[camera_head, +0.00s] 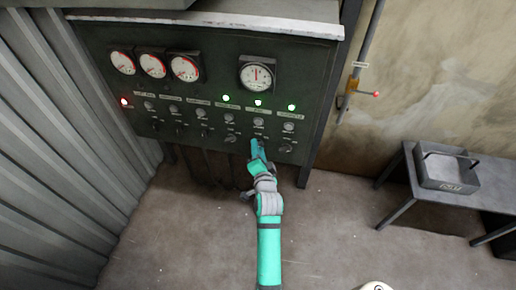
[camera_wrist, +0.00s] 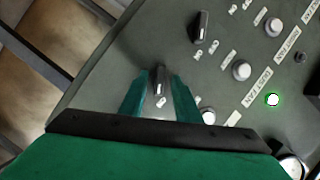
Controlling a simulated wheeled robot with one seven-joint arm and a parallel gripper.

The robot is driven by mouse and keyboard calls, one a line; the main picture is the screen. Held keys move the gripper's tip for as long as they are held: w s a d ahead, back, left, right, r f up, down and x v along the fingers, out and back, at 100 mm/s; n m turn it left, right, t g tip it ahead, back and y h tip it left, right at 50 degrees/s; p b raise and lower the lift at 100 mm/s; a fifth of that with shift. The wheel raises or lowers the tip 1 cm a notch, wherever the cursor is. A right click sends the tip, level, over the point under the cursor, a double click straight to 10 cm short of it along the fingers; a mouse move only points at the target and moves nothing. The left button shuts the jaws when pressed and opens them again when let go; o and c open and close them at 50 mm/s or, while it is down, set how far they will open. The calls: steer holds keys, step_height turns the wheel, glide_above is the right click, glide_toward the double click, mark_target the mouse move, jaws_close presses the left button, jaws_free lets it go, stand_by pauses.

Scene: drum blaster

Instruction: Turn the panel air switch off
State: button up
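The dark control panel (camera_head: 206,75) fills the upper left of the head view. My gripper (camera_head: 257,145) is at its lower row of switches, right of the middle. In the wrist view my gripper (camera_wrist: 160,88) has its two teal fingers apart, one on each side of a dark rotary switch knob (camera_wrist: 159,78). Gaps show between the knob and the fingers, so contact is not evident. In the head view the gripper hides this knob. The labels are too small to read surely, so I cannot confirm that it is the air switch.
Another dark knob (camera_wrist: 200,26) and a white button (camera_wrist: 242,70) are near the fingers. A lit green lamp (camera_wrist: 272,99) is at right. Three green lamps and a red lamp (camera_head: 124,101) are lit. A table (camera_head: 430,187) with a grey tray (camera_head: 462,180) stands right; floor between is clear.

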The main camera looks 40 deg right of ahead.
steer(key=shift+w+d+f, duration=0.1)
steer(key=shift+w+d, duration=0.05)
steer(key=shift+w, duration=0.1)
steer(key=c, duration=0.7)
steer(key=shift+c, duration=0.2)
steer(key=shift+n, duration=0.3)
steer(key=n+g, duration=0.1)
steer(key=n, duration=0.1)
steer(key=n+g+h, duration=0.1)
steer(key=n+g, duration=0.1)
steer(key=n, duration=0.1)
steer(key=n+g+h, duration=0.1)
steer(key=n, duration=0.1)
steer(key=shift+w+a+n+g, duration=0.2)
steer(key=shift+w+n+g, duration=0.05)
steer(key=shift+n+g, duration=0.15)
